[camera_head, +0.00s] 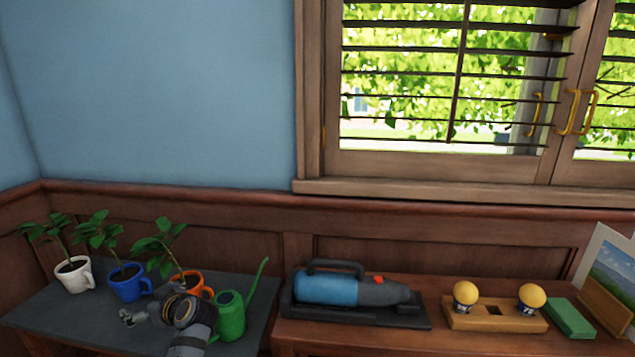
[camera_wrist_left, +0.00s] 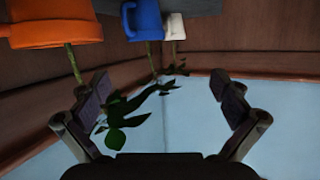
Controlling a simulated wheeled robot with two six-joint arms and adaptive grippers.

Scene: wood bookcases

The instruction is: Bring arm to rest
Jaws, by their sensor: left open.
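My left gripper (camera_head: 131,317) hangs over the grey table (camera_head: 60,318), in front of the blue mug (camera_head: 127,288) and left of the green watering can (camera_head: 231,317). My wrist hides part of the orange mug (camera_head: 202,287). In the left wrist view, which is upside down, the gripper (camera_wrist_left: 165,98) has its fingers wide apart. Leaves of a plant (camera_wrist_left: 125,112) show between and behind them, and I see nothing gripped. The orange mug (camera_wrist_left: 50,28) and blue mug (camera_wrist_left: 147,20) show at that view's top. My right gripper is not in view.
A white mug (camera_head: 74,275) with a plant stands at the far left. On the wooden table (camera_head: 440,342) are a blue handheld vacuum (camera_head: 330,286), a wooden holder (camera_head: 472,318) with two yellow-topped items, a green block (camera_head: 570,317) and a picture frame (camera_head: 605,255). A shuttered window is behind.

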